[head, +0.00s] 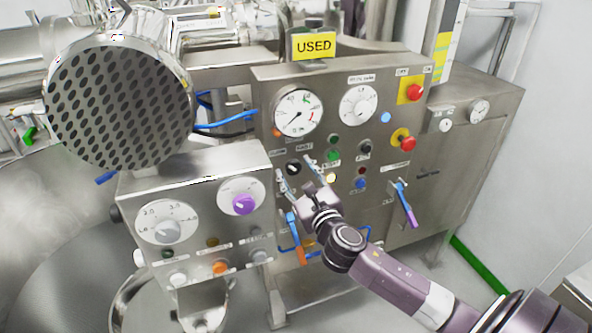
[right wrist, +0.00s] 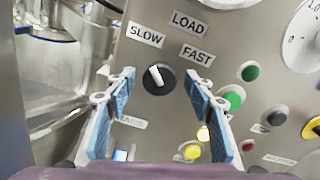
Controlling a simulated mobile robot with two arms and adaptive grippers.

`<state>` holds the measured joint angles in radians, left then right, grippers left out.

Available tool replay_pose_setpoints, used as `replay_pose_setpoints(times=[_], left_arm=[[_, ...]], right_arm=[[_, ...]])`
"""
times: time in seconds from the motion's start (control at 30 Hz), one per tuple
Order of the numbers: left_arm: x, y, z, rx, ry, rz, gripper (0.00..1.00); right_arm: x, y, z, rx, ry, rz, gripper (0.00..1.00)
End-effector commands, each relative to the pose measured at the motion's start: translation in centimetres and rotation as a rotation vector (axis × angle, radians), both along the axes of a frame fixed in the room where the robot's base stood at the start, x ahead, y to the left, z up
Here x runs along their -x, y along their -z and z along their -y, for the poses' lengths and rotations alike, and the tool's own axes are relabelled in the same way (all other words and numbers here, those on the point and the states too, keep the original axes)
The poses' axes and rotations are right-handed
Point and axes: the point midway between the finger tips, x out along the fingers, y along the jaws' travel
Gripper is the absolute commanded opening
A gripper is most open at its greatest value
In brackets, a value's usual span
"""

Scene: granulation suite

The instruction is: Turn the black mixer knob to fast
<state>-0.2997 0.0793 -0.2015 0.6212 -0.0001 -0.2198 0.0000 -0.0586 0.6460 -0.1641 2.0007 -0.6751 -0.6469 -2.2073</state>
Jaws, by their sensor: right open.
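The black mixer knob (right wrist: 159,78) is on the metal panel, with labels SLOW (right wrist: 146,34), LOAD (right wrist: 188,22) and FAST (right wrist: 196,55) around it. Its white pointer line tilts up and slightly left, on the SLOW side. In the head view the knob (head: 293,168) shows between the fingers of my right gripper (head: 294,172). In the right wrist view this gripper (right wrist: 158,85) is open, one finger on each side of the knob, with gaps on both sides and nothing held. My left gripper is not in view.
A smaller control box (head: 200,180) with a purple knob (head: 243,204) juts out at left.

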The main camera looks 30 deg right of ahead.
Motion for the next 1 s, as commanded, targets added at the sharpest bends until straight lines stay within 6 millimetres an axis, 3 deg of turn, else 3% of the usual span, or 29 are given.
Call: replay_pose_setpoints(times=[0.2, 0.57, 1.0], left_arm=[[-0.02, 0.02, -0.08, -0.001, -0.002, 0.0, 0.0], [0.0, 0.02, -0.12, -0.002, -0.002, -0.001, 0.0], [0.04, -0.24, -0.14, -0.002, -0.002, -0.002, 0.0]], right_arm=[[0.0, 0.07, -0.01, 0.0, 0.0, -0.001, 0.48], [0.02, 0.08, -0.01, 0.0, 0.0, -0.001, 0.08], [0.01, 0.04, 0.01, -0.093, 0.0, 0.021, 0.07]])
